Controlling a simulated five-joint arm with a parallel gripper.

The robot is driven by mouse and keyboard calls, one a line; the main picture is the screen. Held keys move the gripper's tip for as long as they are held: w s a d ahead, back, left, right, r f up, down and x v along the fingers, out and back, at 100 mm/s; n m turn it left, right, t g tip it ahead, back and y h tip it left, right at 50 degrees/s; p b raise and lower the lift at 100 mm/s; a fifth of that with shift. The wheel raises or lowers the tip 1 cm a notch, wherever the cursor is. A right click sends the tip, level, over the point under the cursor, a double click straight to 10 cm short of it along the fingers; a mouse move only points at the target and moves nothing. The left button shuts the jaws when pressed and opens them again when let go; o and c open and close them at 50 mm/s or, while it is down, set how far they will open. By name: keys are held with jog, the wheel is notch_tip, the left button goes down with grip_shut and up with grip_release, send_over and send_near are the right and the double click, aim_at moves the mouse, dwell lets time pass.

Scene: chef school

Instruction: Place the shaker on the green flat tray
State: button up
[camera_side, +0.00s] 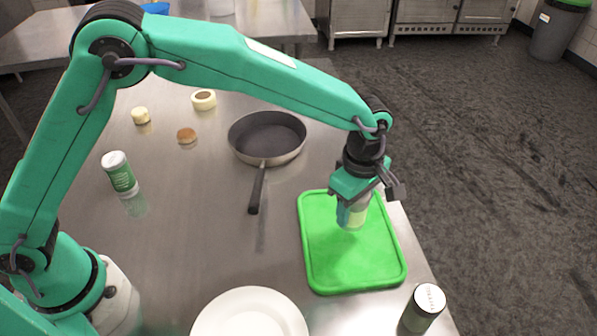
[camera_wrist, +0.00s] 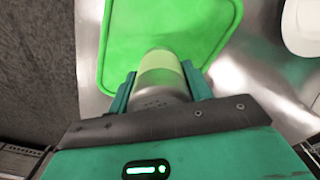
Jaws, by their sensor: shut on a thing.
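My gripper (camera_side: 352,205) is shut on a shaker (camera_side: 357,215), with a finger on each side of it. The shaker has a grey upper part and a pale yellow-green lower part. It is over the far half of the green flat tray (camera_side: 345,270), roughly upright. I cannot tell whether its base touches the tray. In the wrist view the shaker (camera_wrist: 160,68) sits between the teal fingers, with the green tray (camera_wrist: 205,20) behind it. The fingers and wrist hide part of the shaker.
A frying pan (camera_side: 267,135) lies left of the tray, its handle pointing toward the viewer. A white plate (camera_side: 250,315) and a silver-topped can (camera_side: 425,303) stand nearer. A green-and-white can (camera_side: 120,175), a bun (camera_side: 186,135) and pale round items are farther left.

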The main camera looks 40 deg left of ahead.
aim_at(352, 217)
jog(key=shift+w+a+f, duration=0.15)
jog(key=shift+w+f, duration=0.1)
jog(key=shift+w, duration=0.15)
jog(key=shift+f, duration=2)
jog(key=shift+f, duration=0.1)
jog(key=o, duration=1.1)
notch_tip(352, 217, up, 12)
jog(key=shift+r, duration=0.1)
